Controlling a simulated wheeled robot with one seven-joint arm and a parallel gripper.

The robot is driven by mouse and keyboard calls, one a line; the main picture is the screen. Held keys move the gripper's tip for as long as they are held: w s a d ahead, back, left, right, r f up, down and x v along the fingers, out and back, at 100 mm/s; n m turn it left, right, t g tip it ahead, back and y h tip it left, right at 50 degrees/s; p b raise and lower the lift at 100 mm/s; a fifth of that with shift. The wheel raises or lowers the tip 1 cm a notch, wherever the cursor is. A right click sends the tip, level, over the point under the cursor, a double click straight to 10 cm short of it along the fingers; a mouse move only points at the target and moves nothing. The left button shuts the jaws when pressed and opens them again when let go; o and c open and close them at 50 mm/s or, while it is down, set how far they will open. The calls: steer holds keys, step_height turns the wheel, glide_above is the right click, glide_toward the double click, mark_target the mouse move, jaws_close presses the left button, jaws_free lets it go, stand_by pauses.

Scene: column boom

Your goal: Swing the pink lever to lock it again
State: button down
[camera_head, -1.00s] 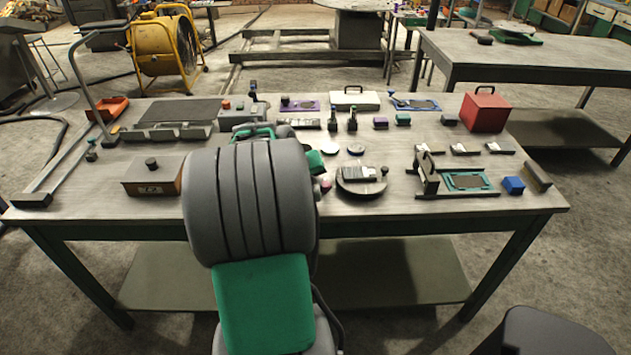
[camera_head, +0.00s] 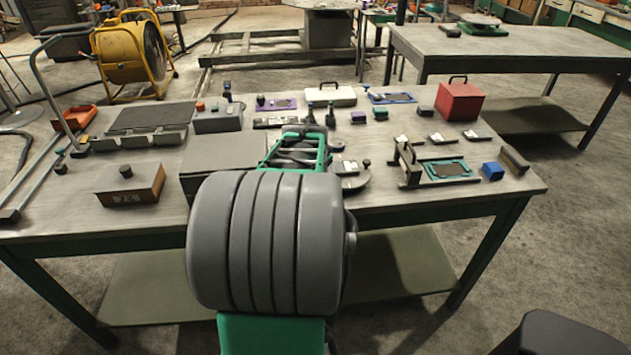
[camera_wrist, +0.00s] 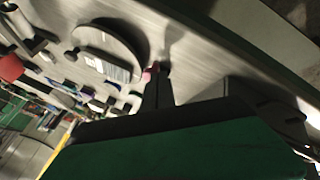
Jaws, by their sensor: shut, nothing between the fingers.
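A small pink tip (camera_wrist: 147,75), likely the pink lever's end, shows in the wrist view right at my fingertips. I cannot tell whether they touch it. My gripper (camera_wrist: 156,82) is shut with nothing held, low over the bench beside a dark round plate (camera_wrist: 112,50). The round plate, with a pale label and a dark knob, also shows in the head view (camera_head: 352,182), partly behind my arm. In the head view my arm hides the pink lever and my fingertips.
A brown box with a knob (camera_head: 130,186) stands at left. A red case (camera_head: 460,101) is at the back right. The bench's front edge is close.

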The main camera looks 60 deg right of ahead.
steer(key=n, duration=0.1)
steer(key=s+d+n+t+y+b, duration=0.1)
steer(key=d+n+t, duration=0.1)
steer(key=n, duration=0.1)
steer(key=shift+s+y, duration=0.3)
steer(key=shift+d+b, duration=0.15)
steer(key=shift+b, duration=0.25)
steer(key=shift+s+d, duration=0.15)
steer(key=shift+d, duration=0.1)
steer(key=shift+r, duration=0.1)
steer(key=p+v, duration=0.3)
steer(key=v, duration=0.7)
steer(key=shift+s+d, duration=0.15)
